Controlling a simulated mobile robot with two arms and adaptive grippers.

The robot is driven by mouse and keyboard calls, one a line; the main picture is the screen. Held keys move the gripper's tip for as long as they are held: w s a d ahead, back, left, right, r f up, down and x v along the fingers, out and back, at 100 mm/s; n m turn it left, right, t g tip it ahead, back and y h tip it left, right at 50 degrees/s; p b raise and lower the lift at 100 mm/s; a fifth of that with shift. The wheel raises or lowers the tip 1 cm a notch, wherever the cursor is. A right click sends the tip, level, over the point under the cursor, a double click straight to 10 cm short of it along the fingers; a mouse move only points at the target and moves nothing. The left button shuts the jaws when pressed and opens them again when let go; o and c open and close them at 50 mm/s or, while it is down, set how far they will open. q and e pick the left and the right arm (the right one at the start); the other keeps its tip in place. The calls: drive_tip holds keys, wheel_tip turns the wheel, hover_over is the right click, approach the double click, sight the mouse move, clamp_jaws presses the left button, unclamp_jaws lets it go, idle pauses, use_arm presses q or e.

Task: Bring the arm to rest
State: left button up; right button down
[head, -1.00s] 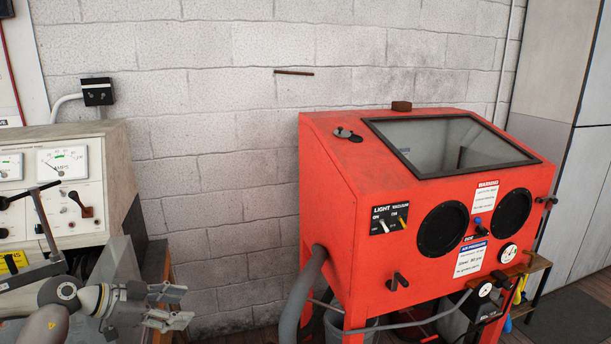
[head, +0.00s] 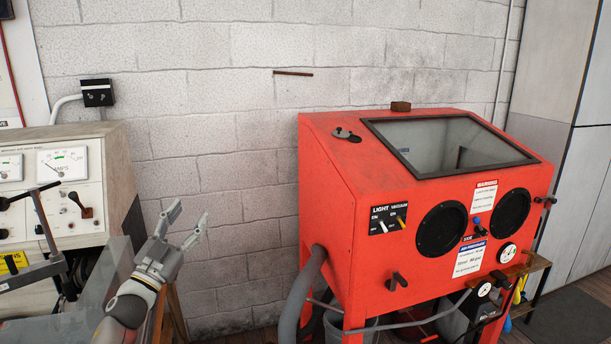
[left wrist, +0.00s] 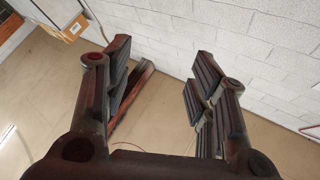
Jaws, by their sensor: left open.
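My left gripper (head: 187,222) is in the lower left of the head view, fingers pointing up and to the right. It is open, with nothing between its fingers. In the left wrist view the two fingers (left wrist: 160,85) stand wide apart, with floor and wall behind them. The gripper appears in front of the white block wall, between the grey meter bench and the red blasting cabinet. My right gripper does not show.
The red blasting cabinet (head: 345,215) with a sloped window stands at the right. A grey test bench (head: 75,215) with dial meters stands at the left. A grey hose (head: 305,290) hangs from the cabinet's left side. The block wall (head: 225,120) closes off the back.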

use_arm(q)
drive_tip(key=w+a+f+n+g+y+b, duration=0.1)
drive_tip(key=w+a+f+n+g+y, duration=0.2)
drive_tip(key=a+f+n+y, duration=0.6)
drive_tip(key=s+d+f+m+g+b, duration=0.1)
drive_tip(key=s+f+g+b, duration=0.3)
drive_tip(key=f, duration=1.3)
drive_tip(key=s+d+f+m+g+b, duration=0.15)
drive_tip(key=s+f, duration=0.55)
drive_tip(key=f, duration=1)
drive_tip(key=s+d+f+g+b, duration=0.2)
drive_tip(key=s+f+b, duration=0.25)
drive_tip(key=f, duration=1.25)
drive_tip(key=s+d+f+g+b, duration=0.3)
drive_tip(key=s+f+g+b, duration=0.2)
drive_tip(key=s+f, duration=1.85)
drive_tip(key=s+d+f+g+b, duration=0.1)
drive_tip(key=s+f, duration=0.3)
drive_tip(key=s, duration=0.5)
drive_tip(key=s+d+f+g+b, duration=0.2)
drive_tip(key=s+f, duration=0.3)
drive_tip(key=s, duration=0.5)
drive_tip(key=s+d+f+g+b, duration=0.1)
drive_tip(key=s+f, duration=0.4)
drive_tip(key=s, duration=0.5)
drive_tip(key=shift+d+g+h+b, duration=0.35)
drive_tip(key=shift+g+b, duration=0.2)
drive_tip(key=shift+g, duration=0.1)
